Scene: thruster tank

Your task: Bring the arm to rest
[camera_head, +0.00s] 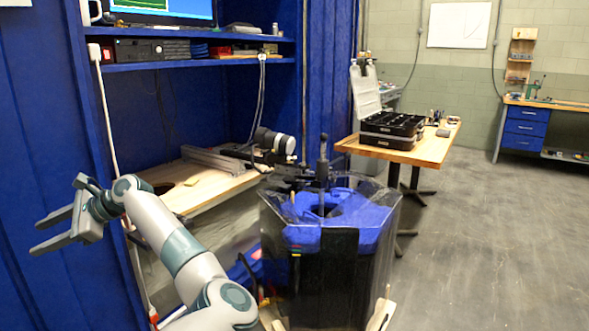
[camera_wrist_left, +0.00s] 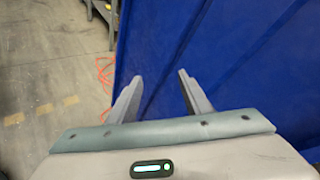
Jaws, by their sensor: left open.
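My left gripper (camera_head: 50,233) is at the left of the head view, raised in front of a blue panel, its fingers pointing left. It is open and nothing is between the fingers. My left arm, white and teal, comes up from the bottom of the view to it, bent at the elbow. In the left wrist view the two grey fingers (camera_wrist_left: 159,92) stand apart before the blue panel (camera_wrist_left: 225,60), with grey floor to the left. My right gripper is in neither view.
A clear-walled tank (camera_head: 383,245) with blue inside stands right of my arm. A wooden bench (camera_head: 205,190) lies behind the arm under a blue shelf (camera_head: 190,63). A wooden table (camera_head: 432,150) with a black case (camera_head: 392,128) stands farther back. Floor (camera_head: 490,230) at right is clear.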

